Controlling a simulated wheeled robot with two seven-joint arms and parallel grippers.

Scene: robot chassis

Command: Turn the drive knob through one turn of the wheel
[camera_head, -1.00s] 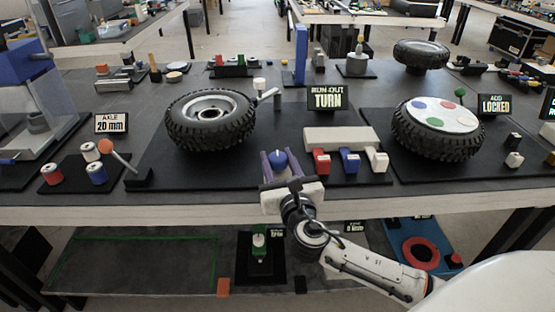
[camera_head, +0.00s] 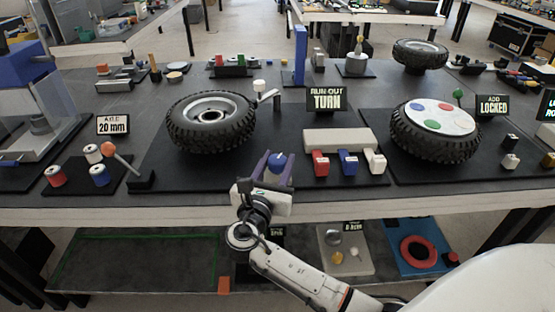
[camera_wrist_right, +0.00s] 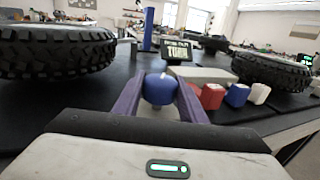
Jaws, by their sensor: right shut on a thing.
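The drive knob (camera_head: 277,162) is a blue round knob with a pale mark on top, at the front edge of the black plate. My right gripper (camera_head: 274,168) is shut on it, with its purple fingers on either side. In the right wrist view the knob (camera_wrist_right: 160,89) sits between the two fingers. The wheel (camera_head: 211,122), a black knobbly tyre with a silver rim, lies flat behind and left of the knob. A sign (camera_head: 327,99) behind it reads "RUN-OUT TURN". My left gripper is not in view.
Red (camera_head: 321,163), blue (camera_head: 347,162) and white (camera_head: 375,161) blocks stand just right of the knob, before a pale bar (camera_head: 340,141). A second wheel (camera_head: 435,130) with coloured discs lies right.

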